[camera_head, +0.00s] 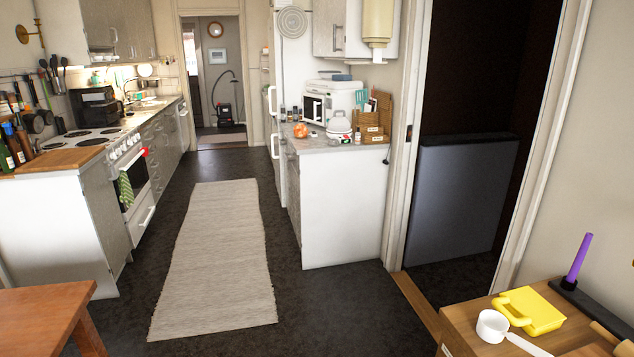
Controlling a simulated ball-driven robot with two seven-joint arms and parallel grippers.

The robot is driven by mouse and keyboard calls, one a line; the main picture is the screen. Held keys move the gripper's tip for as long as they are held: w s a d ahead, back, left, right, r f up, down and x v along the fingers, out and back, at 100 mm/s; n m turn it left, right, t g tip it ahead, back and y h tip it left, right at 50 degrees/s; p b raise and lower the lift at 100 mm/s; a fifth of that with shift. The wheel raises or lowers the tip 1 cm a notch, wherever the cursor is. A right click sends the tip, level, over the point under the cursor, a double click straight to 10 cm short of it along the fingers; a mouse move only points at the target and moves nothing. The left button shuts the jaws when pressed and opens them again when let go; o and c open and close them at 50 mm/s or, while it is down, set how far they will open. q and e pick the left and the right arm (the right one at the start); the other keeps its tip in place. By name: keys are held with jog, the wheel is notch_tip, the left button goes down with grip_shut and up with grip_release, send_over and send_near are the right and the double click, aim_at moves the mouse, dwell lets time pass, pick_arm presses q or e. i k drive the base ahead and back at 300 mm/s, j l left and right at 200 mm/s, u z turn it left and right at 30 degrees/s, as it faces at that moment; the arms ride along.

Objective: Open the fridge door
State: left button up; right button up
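A tall white unit (293,60) that looks like the fridge stands at the right side of the aisle, beyond the white counter. Its front faces left onto the aisle and shows nearly edge-on. Two white handles stick out from it: an upper handle (272,101) and a lower handle (275,146). Its doors look shut, though the angle makes this hard to be sure of. The counter and the microwave hide part of its lower side. Neither of my grippers is in view.
A pale runner rug (215,255) lies along the dark open aisle. The white counter (342,215) stands right of it, the cooker (130,170) left. A wooden table (45,310) is at the near left, a wooden surface (470,323) with kitchen items at the near right.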

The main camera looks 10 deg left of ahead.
aim_at(277, 67)
jog(key=i+j+u, duration=0.35)
jog(key=i, duration=0.6)
jog(key=i+u, duration=0.35)
jog(key=i, duration=0.6)
jog(key=i+j+z, duration=0.1)
jog(key=i, duration=2.6)
jog(key=i+j+z, duration=0.25)
jog(key=i, duration=0.25)
jog(key=i+j+z, duration=0.2)
jog(key=i, duration=0.35)
jog(key=z, duration=0.4)
jog(key=i+z, duration=0.15)
jog(key=z, duration=0.6)
jog(key=i+j, duration=0.05)
jog(key=j, duration=0.05)
